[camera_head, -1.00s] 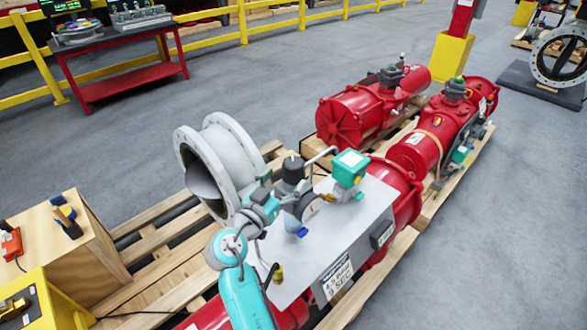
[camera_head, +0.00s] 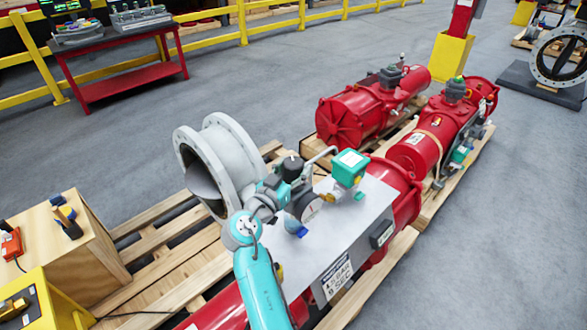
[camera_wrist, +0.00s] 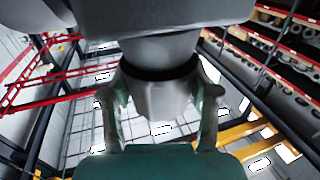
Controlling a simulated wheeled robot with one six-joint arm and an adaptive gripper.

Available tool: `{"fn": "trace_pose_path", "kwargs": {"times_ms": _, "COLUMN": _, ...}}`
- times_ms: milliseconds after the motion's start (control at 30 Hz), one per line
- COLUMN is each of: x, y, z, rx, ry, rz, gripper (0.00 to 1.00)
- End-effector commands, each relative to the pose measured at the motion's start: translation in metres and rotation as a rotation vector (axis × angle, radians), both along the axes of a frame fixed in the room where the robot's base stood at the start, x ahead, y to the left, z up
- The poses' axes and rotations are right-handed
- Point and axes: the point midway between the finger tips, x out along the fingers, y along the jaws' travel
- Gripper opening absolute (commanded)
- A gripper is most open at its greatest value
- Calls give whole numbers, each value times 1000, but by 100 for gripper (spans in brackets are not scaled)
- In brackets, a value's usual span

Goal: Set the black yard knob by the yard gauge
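The black knob (camera_head: 291,168) sits on top of the regulator fittings over the grey plate (camera_head: 345,228). The gauge (camera_head: 311,209), round with a pale face, is just below and right of it, seen at a steep angle. My gripper (camera_head: 281,184) is right at the knob, on its left side. In the wrist view, the fingers of my gripper (camera_wrist: 163,95) stand on both sides of a dark-ringed grey cylinder (camera_wrist: 160,97), which appears to be the knob. The fingers look close to its sides; whether they press on it is unclear. The gauge reading is too small to read.
A teal-topped box (camera_head: 349,167) and a bent metal pipe (camera_head: 321,155) stand close to the right. A grey flanged valve ring (camera_head: 222,150) is behind left. Red actuators (camera_head: 360,112) lie on wooden pallets (camera_head: 182,272). The plate's right part is mostly clear.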

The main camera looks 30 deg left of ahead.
Motion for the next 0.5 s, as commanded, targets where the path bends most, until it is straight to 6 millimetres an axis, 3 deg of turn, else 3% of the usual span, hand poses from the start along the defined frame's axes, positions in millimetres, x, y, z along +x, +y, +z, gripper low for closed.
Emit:
{"fn": "trace_pose_path", "kwargs": {"times_ms": 167, "x": 1, "y": 1, "z": 0, "rx": 0, "ry": 3, "rz": -21, "gripper": 25}}
{"fn": "trace_pose_path", "kwargs": {"times_ms": 500, "x": 1, "y": 1, "z": 0, "rx": -2, "ry": 3, "rz": -228, "gripper": 25}}
